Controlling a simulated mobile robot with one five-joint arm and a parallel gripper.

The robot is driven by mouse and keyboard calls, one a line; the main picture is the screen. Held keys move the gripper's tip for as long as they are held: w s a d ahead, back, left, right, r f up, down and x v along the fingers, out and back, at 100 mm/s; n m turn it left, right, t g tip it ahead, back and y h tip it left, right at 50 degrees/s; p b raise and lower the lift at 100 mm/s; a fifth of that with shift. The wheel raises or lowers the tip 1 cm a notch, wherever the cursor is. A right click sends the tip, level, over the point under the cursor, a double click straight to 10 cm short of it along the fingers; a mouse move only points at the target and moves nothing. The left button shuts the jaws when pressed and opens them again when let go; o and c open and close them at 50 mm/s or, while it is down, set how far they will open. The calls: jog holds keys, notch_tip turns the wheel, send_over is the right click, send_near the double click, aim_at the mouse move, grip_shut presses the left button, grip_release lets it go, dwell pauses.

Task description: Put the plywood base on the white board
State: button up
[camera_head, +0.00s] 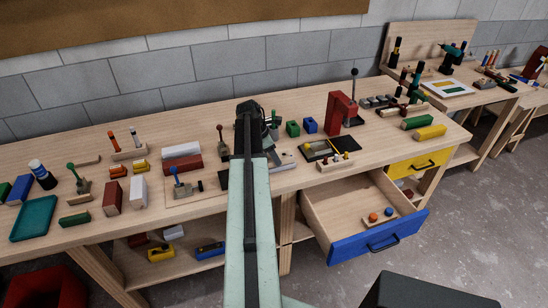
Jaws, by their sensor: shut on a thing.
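My gripper (250,108) is over the back of the long workbench, seen from behind along my pale green arm. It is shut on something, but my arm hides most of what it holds. Small wooden bases with upright handles stand on the bench: one with a green knob (83,186), one with a blue handle (181,191) and one with a dark knob (223,151). I cannot tell which piece is the plywood base. A white board (460,89) with green and yellow patches lies on the bench further right, well away from my gripper.
A red press (341,112) with a black lever stands right of my gripper. A black tray (319,151) lies before it. A blue-fronted drawer (378,238) is pulled open below. Green and yellow blocks (431,132) sit near the right end. Many loose parts crowd the left.

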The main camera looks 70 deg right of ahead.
jog(key=shift+s+f, duration=0.1)
jog(key=shift+f, duration=0.1)
jog(key=o, duration=1.4)
jog(key=shift+r, duration=0.1)
jog(key=shift+r+p, duration=0.4)
jog(key=shift+r, duration=0.1)
jog(key=p+v, duration=1)
jog(key=v, duration=0.1)
jog(key=shift+r, duration=0.2)
jog(key=shift+f, duration=0.1)
